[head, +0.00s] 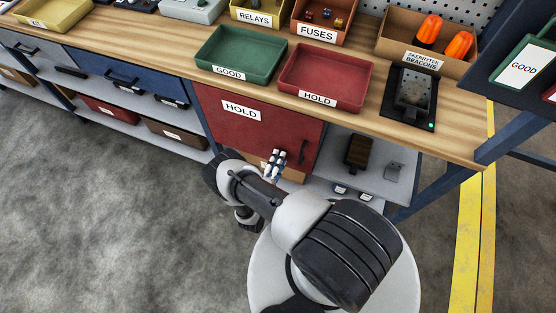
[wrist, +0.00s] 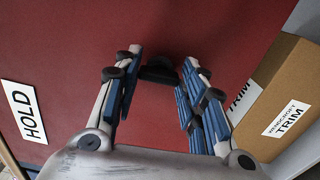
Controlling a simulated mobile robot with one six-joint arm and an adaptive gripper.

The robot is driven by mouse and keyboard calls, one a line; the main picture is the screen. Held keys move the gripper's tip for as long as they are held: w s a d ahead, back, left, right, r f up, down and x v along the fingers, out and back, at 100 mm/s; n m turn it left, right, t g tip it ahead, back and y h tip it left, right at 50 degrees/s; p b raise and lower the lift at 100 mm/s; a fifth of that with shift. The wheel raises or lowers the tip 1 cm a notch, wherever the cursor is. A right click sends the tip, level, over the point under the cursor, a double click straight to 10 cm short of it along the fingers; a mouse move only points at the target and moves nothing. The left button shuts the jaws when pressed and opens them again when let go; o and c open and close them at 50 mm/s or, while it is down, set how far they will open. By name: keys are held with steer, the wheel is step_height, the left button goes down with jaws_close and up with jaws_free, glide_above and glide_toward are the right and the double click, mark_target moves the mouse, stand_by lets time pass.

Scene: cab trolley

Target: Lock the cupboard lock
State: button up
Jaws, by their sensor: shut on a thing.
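The red cupboard door (head: 255,125) with a white HOLD label hangs under the bench and looks closed; it fills most of the wrist view (wrist: 75,60). A small black lock knob (wrist: 160,70) sits on the red face between my fingertips in the wrist view. My gripper (head: 276,160) is at the lower part of the door. In the wrist view my gripper (wrist: 160,66) has its blue-padded fingers on both sides of the knob, shut on it. The knob's turn angle cannot be made out.
A cardboard TRIM box (wrist: 272,95) lies close to the right of my fingers. The open shelf (head: 345,178) right of the cupboard holds small dark items. The wooden worktop (head: 240,97) overhangs above, with a green tray (head: 240,55) and a red tray (head: 325,78).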

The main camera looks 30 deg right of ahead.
steer(key=shift+m, duration=0.4)
steer(key=o, duration=1.1)
steer(key=shift+c, duration=0.2)
steer(key=v, duration=1.2)
